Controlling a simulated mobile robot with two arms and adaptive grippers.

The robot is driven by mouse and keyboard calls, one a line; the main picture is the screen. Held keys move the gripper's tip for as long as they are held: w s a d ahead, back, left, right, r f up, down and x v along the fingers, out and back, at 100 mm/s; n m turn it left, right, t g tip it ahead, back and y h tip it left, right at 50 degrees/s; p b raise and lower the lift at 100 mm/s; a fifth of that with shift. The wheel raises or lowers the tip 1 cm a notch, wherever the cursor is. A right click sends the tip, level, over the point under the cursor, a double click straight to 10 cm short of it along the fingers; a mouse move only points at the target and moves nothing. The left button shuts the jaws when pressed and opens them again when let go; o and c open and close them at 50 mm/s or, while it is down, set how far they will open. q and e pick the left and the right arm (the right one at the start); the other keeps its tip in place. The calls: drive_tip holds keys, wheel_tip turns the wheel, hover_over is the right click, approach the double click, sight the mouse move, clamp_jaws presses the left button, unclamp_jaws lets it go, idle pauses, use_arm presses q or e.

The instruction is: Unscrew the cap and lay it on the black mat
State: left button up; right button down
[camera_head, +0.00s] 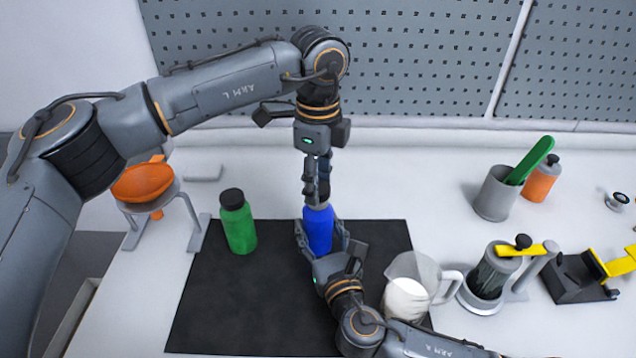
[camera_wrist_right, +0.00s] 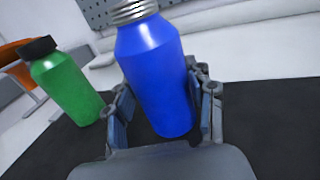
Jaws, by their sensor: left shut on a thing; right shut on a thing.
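A blue bottle (camera_head: 319,226) stands upright on the black mat (camera_head: 245,305). My right gripper (camera_head: 321,238) is shut around its body. In the right wrist view the blue bottle (camera_wrist_right: 157,80) sits between the fingers of my right gripper (camera_wrist_right: 162,112), and its silver threaded neck (camera_wrist_right: 132,12) is bare up to the picture's top edge. My left gripper (camera_head: 317,188) points down straight above the neck and is shut on the dark cap (camera_head: 324,190), mostly hidden by the fingers. I cannot tell whether the cap still touches the neck.
A green bottle (camera_head: 239,226) with a black cap stands at the mat's back left. An orange funnel (camera_head: 142,182) on a stand is farther left. A clear pitcher (camera_head: 407,290) stands at the mat's right edge. The mat's left front is clear.

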use_arm(q)
drive_tip(key=shift+r, duration=0.1)
drive_tip(key=shift+r, duration=1.95)
use_arm(e)
drive_tip(key=shift+c, duration=2)
unclamp_jaws()
drive_tip(key=shift+s, duration=0.1)
